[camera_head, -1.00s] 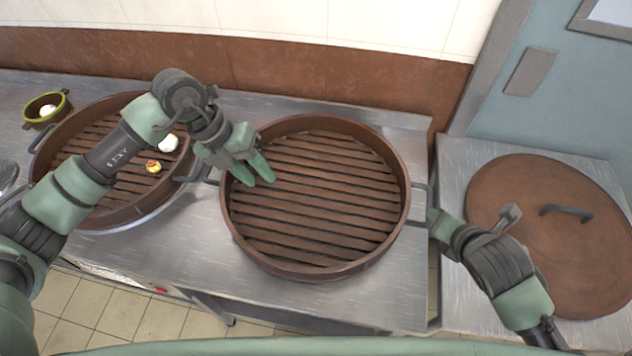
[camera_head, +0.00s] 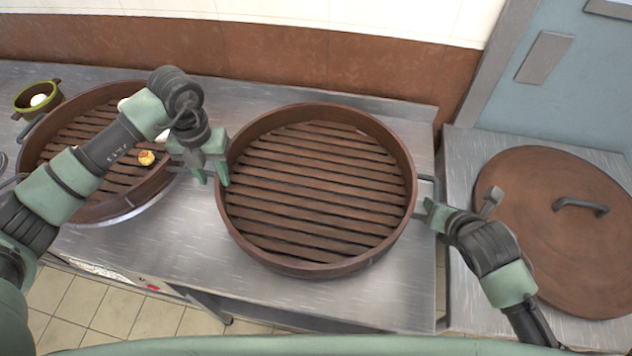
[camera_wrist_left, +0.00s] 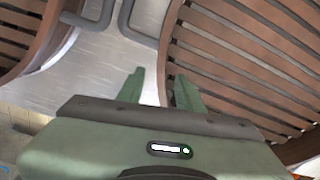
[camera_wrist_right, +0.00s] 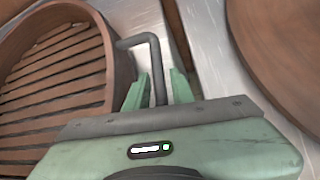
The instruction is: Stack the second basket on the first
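One round brown slatted basket (camera_head: 315,265) stands empty in the middle of the steel counter. A similar basket (camera_head: 93,213) stands at the left with small buns on its slats, partly hidden by my left arm. My left gripper (camera_head: 210,176) is open and empty at the middle basket's left edge. In the left wrist view the middle basket's rim passes between the fingers (camera_wrist_left: 158,92), beside its handle (camera_wrist_left: 140,30); contact cannot be told. My right gripper (camera_head: 431,214) is open at the right handle; in the right wrist view that handle (camera_wrist_right: 156,62) lies between its fingers (camera_wrist_right: 160,88), with gaps.
A large brown lid (camera_head: 545,245) with a dark handle lies on the right-hand surface. A small green pot (camera_head: 38,100) stands behind the left basket. The brown wall band (camera_head: 330,60) bounds the counter at the back. Bare counter (camera_head: 190,245) lies at the front, left of the middle basket.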

